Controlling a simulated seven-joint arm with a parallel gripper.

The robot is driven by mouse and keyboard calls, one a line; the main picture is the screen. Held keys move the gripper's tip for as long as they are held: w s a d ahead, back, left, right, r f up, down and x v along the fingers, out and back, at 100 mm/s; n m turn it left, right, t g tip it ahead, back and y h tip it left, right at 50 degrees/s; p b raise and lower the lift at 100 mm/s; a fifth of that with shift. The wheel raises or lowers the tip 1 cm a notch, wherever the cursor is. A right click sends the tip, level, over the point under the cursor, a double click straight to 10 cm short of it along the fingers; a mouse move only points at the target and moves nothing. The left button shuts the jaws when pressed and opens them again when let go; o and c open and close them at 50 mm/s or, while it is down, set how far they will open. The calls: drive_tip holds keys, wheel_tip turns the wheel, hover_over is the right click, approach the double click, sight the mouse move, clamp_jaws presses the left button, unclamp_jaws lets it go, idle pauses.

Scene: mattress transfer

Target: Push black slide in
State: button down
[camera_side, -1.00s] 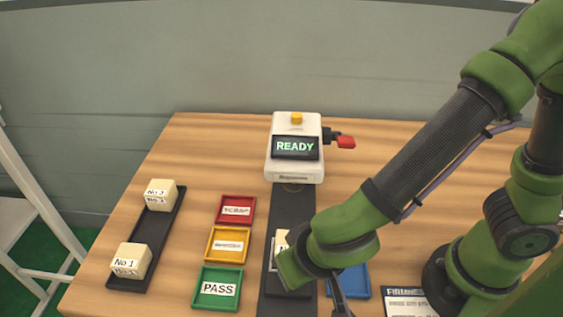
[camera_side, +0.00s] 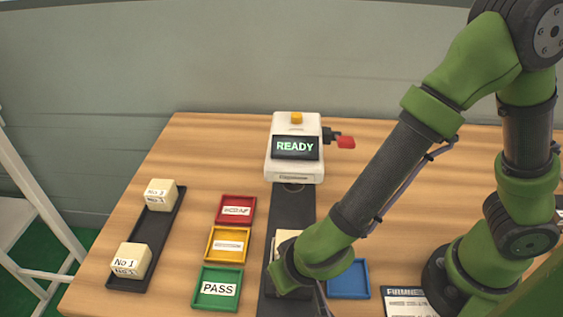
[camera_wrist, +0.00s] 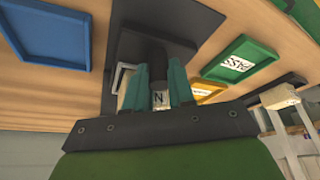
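The black slide (camera_side: 270,252) sits on a dark track (camera_side: 291,205) that leads to a white machine (camera_side: 279,166) reading READY. A pale cube (camera_side: 286,238) is on the slide, partly hidden by my gripper. My gripper (camera_wrist: 157,66) is low over the near part of the slide in the side view, where its fingertips are hidden. In the wrist view its two teal fingers stand apart, with a dark upright part and the labelled cube (camera_wrist: 158,98) showing between them. I cannot tell whether the fingers press on anything.
Red (camera_side: 236,210), yellow (camera_side: 228,244) and green (camera_side: 218,288) trays lie left of the track. A blue tray (camera_side: 349,279) lies close on the right. A black rack (camera_side: 168,230) holds two cubes at far left. A red-tipped lever (camera_side: 345,142) juts from the machine's right side.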

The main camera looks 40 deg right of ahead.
sight(293, 231)
drive_tip(key=w+d, duration=0.6)
drive_tip(key=shift+w+d, duration=0.3)
drive_tip(key=shift+w, duration=0.05)
drive_tip(key=c, duration=1.2)
unclamp_jaws()
drive_tip(key=shift+c, duration=0.2)
drive_tip(key=v, duration=1.7)
